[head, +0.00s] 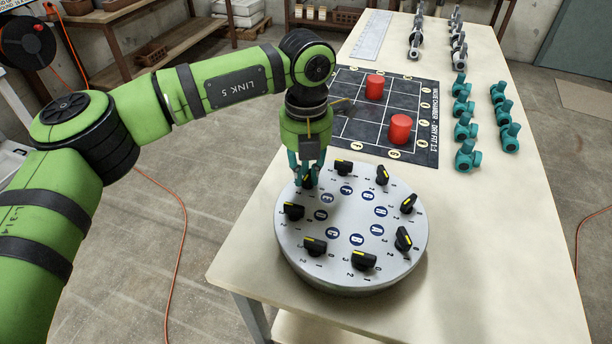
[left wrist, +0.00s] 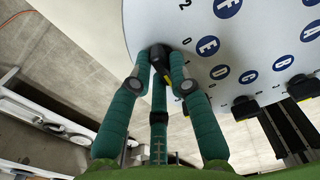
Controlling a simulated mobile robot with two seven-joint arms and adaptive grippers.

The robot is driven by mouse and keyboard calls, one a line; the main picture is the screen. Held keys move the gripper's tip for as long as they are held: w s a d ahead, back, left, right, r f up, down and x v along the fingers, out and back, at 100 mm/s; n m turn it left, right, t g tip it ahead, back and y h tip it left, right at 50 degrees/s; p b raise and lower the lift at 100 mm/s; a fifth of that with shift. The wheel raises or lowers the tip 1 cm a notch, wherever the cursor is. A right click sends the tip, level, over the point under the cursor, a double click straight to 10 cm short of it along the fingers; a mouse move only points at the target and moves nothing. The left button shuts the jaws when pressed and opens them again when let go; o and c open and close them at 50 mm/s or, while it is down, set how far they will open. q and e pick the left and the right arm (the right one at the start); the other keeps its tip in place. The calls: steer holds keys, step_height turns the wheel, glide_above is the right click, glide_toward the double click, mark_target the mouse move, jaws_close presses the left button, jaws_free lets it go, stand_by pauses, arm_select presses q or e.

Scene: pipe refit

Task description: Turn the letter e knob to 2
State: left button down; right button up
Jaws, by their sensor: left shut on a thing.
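A round grey dial plate (head: 345,236) on the table carries several black knobs with yellow stripes, each with numbers around it and a blue letter disc inward of it. My left gripper (head: 308,178) points down at the plate's upper left edge and is shut on a black knob. In the left wrist view this knob (left wrist: 176,68) sits between the fingertips, and the letter disc nearest it, the E disc (left wrist: 207,46), reads E. A 2 shows above the knob. The fingers partly hide the knob, and which number it points to cannot be made out. My right gripper is not in view.
Neighbouring knobs (head: 293,211) and (head: 343,167) stand close on both sides of my left gripper. Behind the plate lies a dark grid mat (head: 350,128) with two red cylinders (head: 375,87). Teal fittings (head: 467,156) and grey fittings stand to its right. The table's front right is clear.

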arm_select(q)
steer(key=shift+f+m, duration=0.1)
steer(key=shift+m, duration=0.7)
steer(key=shift+w+m+b, duration=0.1)
steer(key=shift+m+b, duration=0.45)
steer(key=shift+m, duration=0.95)
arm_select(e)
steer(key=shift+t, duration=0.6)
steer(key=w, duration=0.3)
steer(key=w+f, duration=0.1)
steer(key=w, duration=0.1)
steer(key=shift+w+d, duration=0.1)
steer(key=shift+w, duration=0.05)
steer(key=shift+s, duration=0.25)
arm_select(q)
steer(key=c, duration=1.1)
jaws_free()
steer(key=shift+c, duration=0.2)
